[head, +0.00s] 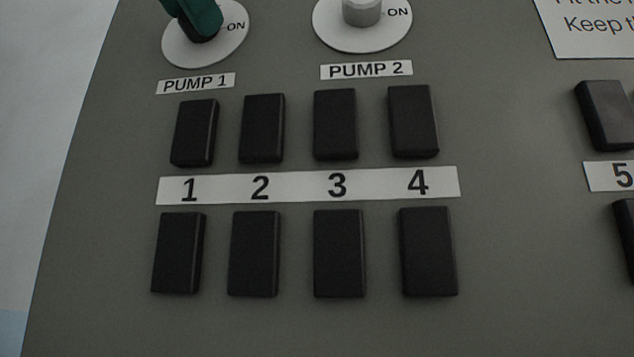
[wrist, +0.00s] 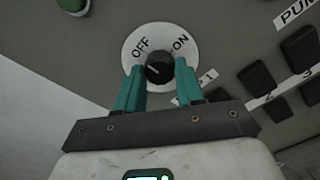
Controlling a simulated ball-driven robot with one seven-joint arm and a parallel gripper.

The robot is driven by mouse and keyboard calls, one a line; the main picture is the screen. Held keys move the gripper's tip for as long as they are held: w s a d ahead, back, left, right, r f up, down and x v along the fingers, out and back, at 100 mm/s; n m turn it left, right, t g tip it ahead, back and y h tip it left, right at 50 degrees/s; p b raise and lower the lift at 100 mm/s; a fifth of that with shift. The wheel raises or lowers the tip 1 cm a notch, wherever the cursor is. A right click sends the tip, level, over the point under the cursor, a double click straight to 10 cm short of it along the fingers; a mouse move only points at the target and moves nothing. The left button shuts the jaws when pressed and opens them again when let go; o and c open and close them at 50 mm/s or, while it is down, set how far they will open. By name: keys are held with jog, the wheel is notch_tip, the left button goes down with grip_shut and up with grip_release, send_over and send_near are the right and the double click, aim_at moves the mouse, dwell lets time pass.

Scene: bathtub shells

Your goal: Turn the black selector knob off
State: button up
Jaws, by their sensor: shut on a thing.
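The black selector knob (wrist: 159,66) sits on a round white dial (wrist: 132,43) marked OFF at upper left and ON at upper right in the wrist view. A small pale mark shows on the knob's face, toward its left; I cannot tell its exact setting. My gripper (wrist: 159,70) has one green finger on each side of the knob and is shut on it. In the head view the green fingertip of my gripper (head: 197,18) covers most of the knob, and the dial (head: 232,45) carries a PUMP 1 label below it.
A grey knob (head: 362,12) on the PUMP 2 dial (head: 330,35) stands to the right. Below are two rows of black blocks, with a numbered strip (head: 310,186) between them. A printed notice (head: 592,30) is at upper right. The panel's left edge lies close to the PUMP 1 dial.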

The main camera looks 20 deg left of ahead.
jog(key=shift+f, duration=0.2)
jog(key=o, duration=1)
jog(key=shift+r, duration=0.15)
jog(key=shift+o, duration=0.2)
jog(key=v, duration=1)
jog(key=shift+s, duration=0.35)
jog(key=shift+d, duration=0.15)
